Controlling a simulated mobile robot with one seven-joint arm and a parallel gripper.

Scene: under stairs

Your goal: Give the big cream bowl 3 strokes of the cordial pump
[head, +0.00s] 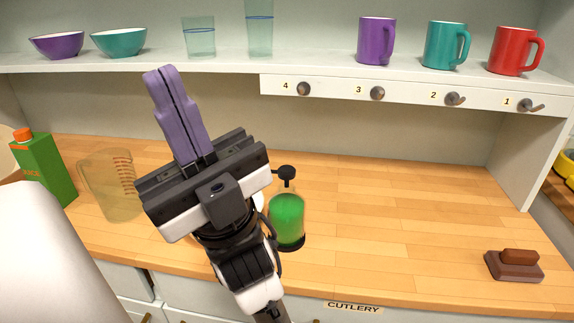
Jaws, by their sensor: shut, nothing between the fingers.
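The cordial pump (287,215) is a clear bottle of green liquid with a black pump head (287,172). It stands upright on the wooden counter, just right of my wrist. My gripper (160,72) has purple fingers pressed together, with nothing between them. It points up and away, its tips left of the pump and in front of the back wall. No big cream bowl shows clearly. A pale edge shows behind my wrist, beside the bottle, and a cream curved shape (6,162) is cut off at the left edge; I cannot tell what either is.
A clear measuring jug (108,185) and green juice carton (42,168) stand left. A brown block (514,265) lies at right. The shelf (330,66) holds purple and teal bowls, glasses and mugs above numbered hooks. The counter's right middle (400,210) is clear.

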